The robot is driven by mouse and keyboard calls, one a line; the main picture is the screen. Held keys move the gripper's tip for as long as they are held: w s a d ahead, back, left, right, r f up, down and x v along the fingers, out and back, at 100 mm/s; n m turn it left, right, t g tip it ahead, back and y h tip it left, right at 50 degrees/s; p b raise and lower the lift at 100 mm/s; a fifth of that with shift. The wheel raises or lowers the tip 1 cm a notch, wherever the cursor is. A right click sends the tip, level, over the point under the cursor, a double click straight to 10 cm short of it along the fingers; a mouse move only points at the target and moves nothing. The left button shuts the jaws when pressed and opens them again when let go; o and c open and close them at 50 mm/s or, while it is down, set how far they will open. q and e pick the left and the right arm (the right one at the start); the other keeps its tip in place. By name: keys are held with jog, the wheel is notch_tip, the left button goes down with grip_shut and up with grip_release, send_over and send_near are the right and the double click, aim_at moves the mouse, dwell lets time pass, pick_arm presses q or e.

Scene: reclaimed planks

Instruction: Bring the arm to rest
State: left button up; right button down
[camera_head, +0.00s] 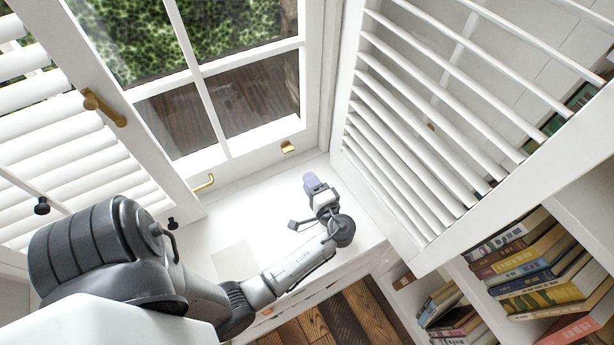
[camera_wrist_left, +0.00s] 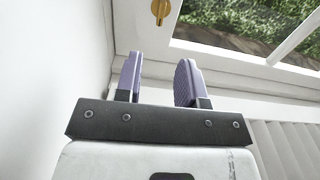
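My left arm (camera_head: 290,271) comes in from the lower left of the head view and reaches over the white window sill (camera_head: 230,214). My left gripper (camera_head: 312,182) is at its end, near the inner corner between the window and the right shutter. In the left wrist view the two purple fingers (camera_wrist_left: 158,80) stand apart with nothing between them. The gripper looks empty. My right gripper is in neither view.
A white louvered shutter (camera_head: 420,120) stands open to the right of the gripper. Another louvered shutter (camera_head: 60,150) is at the left. The window has brass fittings (camera_head: 288,147). Bookshelves with books (camera_head: 540,270) are at lower right. Part of the sill is clear.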

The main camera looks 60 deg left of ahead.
pick_arm(q)
jog(key=shift+d, duration=0.6)
jog(key=shift+a, duration=0.25)
jog(key=shift+d, duration=0.1)
